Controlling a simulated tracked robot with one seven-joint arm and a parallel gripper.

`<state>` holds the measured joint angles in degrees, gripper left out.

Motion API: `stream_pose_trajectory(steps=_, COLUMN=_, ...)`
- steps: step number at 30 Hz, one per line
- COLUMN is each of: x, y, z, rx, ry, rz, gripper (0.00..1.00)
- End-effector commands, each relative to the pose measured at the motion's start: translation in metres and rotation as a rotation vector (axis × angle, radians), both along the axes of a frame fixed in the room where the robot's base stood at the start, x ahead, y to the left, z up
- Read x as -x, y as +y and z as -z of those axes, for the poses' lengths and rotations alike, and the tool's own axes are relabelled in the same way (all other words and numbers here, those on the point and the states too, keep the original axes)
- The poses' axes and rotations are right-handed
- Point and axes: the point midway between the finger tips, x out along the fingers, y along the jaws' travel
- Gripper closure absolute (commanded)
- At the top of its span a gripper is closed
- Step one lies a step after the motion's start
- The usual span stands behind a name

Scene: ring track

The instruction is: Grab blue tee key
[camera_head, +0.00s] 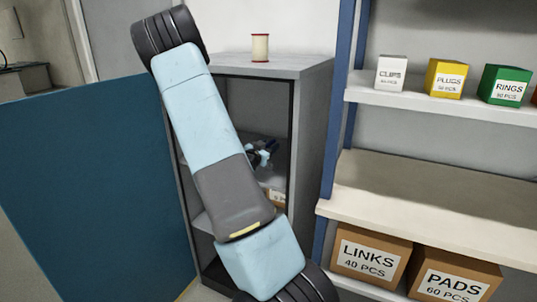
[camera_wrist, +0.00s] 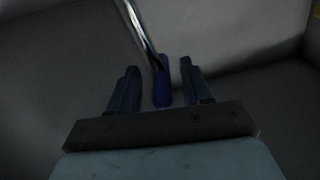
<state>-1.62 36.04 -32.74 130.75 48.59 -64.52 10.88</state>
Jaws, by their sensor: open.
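The blue tee key (camera_wrist: 162,92) shows in the wrist view, with a blue grip and a shiny metal rod running up and to the left. Its blue part lies between the two dark fingers of my gripper (camera_wrist: 158,68). The fingers stand apart, with a gap visible on each side of the key, so the gripper is open around it. In the head view my gripper (camera_head: 262,152) shows small and partly hidden behind my arm, inside the grey cabinet. I cannot make out the key in the head view.
The open grey cabinet (camera_head: 312,130) has inner shelves and a spool (camera_head: 260,47) on top. A blue panel (camera_head: 85,190) stands at left. Shelving at right holds a yellow box (camera_head: 446,78), a green box (camera_head: 505,86) and cartons below, including the LINKS carton (camera_head: 368,260).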

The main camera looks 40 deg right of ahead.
Motion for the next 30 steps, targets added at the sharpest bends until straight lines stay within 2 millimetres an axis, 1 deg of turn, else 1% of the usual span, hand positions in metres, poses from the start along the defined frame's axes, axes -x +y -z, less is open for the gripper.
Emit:
stream_pose_trajectory(steps=1, x=-0.0014, y=-0.0064, z=0.0001, rx=0.0, ry=0.0, rz=0.002, gripper=0.51)
stream_pose_trajectory(steps=3, x=-0.0034, y=-0.0105, z=-0.0003, rx=0.0, ry=-0.001, rz=0.001, gripper=0.51)
stream_pose_trajectory(steps=10, x=-0.0037, y=-0.0113, z=-0.0003, rx=-0.001, ry=-0.001, rz=0.001, gripper=0.52)
stream_pose_trajectory(steps=25, x=-0.0037, y=-0.011, z=-0.0002, rx=0.0, ry=0.0, rz=0.001, gripper=1.0)
stream_pose_trajectory(steps=30, x=-0.0037, y=-0.011, z=-0.0001, rx=0.0, ry=0.0, rz=0.0, gripper=1.0)
